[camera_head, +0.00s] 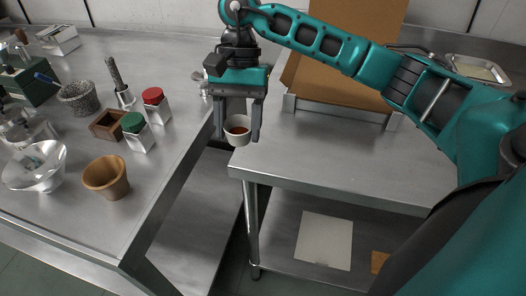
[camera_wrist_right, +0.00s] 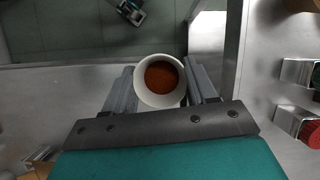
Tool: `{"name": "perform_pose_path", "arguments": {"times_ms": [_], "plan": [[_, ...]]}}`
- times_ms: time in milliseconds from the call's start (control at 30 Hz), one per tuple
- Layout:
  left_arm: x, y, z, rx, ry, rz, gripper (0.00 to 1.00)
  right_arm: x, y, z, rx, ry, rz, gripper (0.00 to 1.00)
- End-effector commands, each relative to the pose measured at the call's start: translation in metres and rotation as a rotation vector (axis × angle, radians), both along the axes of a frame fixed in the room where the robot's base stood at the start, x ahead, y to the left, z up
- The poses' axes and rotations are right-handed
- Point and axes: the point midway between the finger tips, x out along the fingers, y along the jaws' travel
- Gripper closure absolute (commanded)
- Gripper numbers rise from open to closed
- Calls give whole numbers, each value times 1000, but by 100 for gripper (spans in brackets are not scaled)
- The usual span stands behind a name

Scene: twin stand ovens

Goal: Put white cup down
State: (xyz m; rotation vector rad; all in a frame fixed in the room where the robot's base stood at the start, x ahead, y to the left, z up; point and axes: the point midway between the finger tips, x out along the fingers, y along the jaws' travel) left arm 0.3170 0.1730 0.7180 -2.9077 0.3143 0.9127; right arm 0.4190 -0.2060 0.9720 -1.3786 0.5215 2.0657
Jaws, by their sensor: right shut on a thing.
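The white cup (camera_head: 237,136) holds a reddish-brown powder or liquid. My right gripper (camera_head: 240,122) is shut on it, with one finger on each side. The cup is upright in the head view, by the left corner of the right steel table (camera_head: 330,160), near the gap between the two tables. I cannot tell whether its base touches the table. In the right wrist view the cup (camera_wrist_right: 160,81) sits between the fingers of the right gripper (camera_wrist_right: 161,90), its round opening and contents showing. My left gripper is not in view.
A cardboard box (camera_head: 345,60) stands behind on the right table. That table's front middle is clear.

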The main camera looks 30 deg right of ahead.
Motion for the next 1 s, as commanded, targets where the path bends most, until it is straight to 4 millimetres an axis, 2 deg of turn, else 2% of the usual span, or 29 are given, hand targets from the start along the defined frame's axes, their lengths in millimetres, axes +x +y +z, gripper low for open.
{"name": "perform_pose_path", "arguments": {"times_ms": [100,400,633,733,833,1000], "plan": [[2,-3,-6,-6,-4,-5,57,8,-11,25,3,-5,-283,72],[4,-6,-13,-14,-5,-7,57,14,-38,89,4,-5,-936,72],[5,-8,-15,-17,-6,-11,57,10,-53,118,2,-2,-1240,72],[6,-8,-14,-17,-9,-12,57,9,-56,122,-1,0,-1296,72],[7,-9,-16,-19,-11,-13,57,9,-57,111,-4,4,-1315,72],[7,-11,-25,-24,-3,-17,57,8,-57,67,-7,9,-1316,72]]}}
